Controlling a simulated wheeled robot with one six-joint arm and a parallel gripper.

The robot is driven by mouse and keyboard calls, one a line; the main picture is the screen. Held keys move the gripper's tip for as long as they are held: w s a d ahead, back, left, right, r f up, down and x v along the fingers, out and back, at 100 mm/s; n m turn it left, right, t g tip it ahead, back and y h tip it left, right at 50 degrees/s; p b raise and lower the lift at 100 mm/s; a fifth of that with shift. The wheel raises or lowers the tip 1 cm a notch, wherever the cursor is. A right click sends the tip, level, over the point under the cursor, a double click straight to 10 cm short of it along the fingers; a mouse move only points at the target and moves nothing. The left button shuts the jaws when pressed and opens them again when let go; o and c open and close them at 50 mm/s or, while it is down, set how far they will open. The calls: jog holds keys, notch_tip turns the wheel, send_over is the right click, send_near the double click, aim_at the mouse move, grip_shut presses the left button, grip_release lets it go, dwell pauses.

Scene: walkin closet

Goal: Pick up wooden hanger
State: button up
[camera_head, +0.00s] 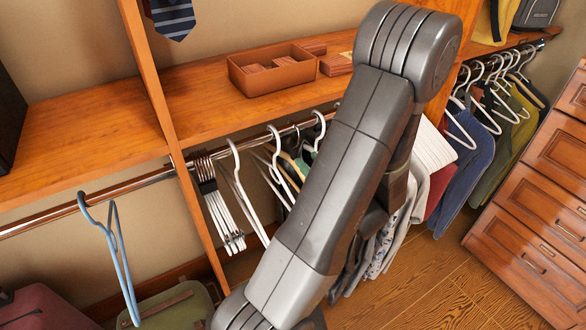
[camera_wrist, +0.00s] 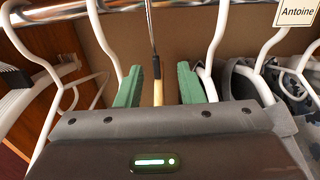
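The wooden hanger (camera_wrist: 157,92) shows in the wrist view as a narrow light-wood piece, seen nearly edge-on, under a thin metal hook on the rail. My gripper (camera_wrist: 159,86) has green fingertips, one on each side of the hanger's wood, with visible gaps on both sides. It is open and not touching the hanger. My gripper's dark body hides the lower part of the hanger. In the head view my arm covers the gripper, and I cannot clearly tell the wooden hanger from the others there.
White hangers (camera_wrist: 103,45) hang close on both sides, with clothes at the right. The metal rail (camera_head: 135,184) runs under a wooden shelf (camera_head: 205,105) holding a brown tray (camera_head: 272,80). A blue hanger (camera_head: 115,245) hangs at left. A drawer chest (camera_head: 535,210) stands at right.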

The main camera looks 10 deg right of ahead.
aim_at(294, 150)
jog(key=shift+a+x, duration=0.2)
jog(key=shift+x, duration=0.95)
jog(key=shift+f+p+x, duration=0.1)
jog(key=shift+p+x, duration=0.1)
jog(key=shift+x, duration=1.1)
jog(key=shift+f+p+x, duration=0.15)
jog(key=shift+x, duration=1.15)
jog(key=shift+a, duration=0.1)
grip_shut()
